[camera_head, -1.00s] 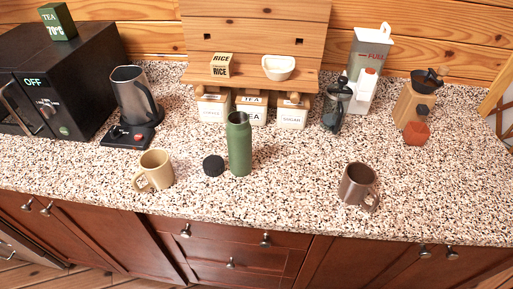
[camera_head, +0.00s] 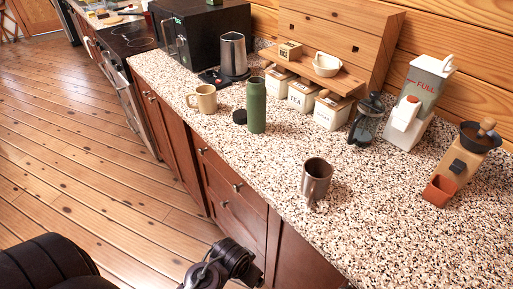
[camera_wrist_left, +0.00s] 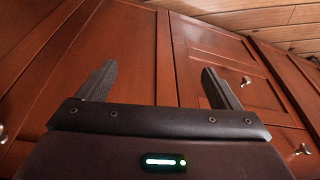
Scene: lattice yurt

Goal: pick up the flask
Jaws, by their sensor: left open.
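The green flask (camera_head: 256,105) stands upright and uncapped on the speckled counter in the head view. A small black round cap (camera_head: 240,117) lies just left of it. My left gripper (camera_wrist_left: 160,82) shows in the left wrist view, open and empty, in front of the red-brown cabinet fronts. The flask is not in the wrist view. In the head view a dark arm part of mine (camera_head: 222,266) shows at the bottom, below the counter's front edge. My right gripper is not in view.
A tan mug (camera_head: 203,98) stands left of the flask, with a kettle (camera_head: 233,56) behind. A brown mug (camera_head: 316,178) stands to the front right. Canisters (camera_head: 301,95) sit behind under a wooden shelf. A French press (camera_head: 366,120) and grinder (camera_head: 460,160) stand right.

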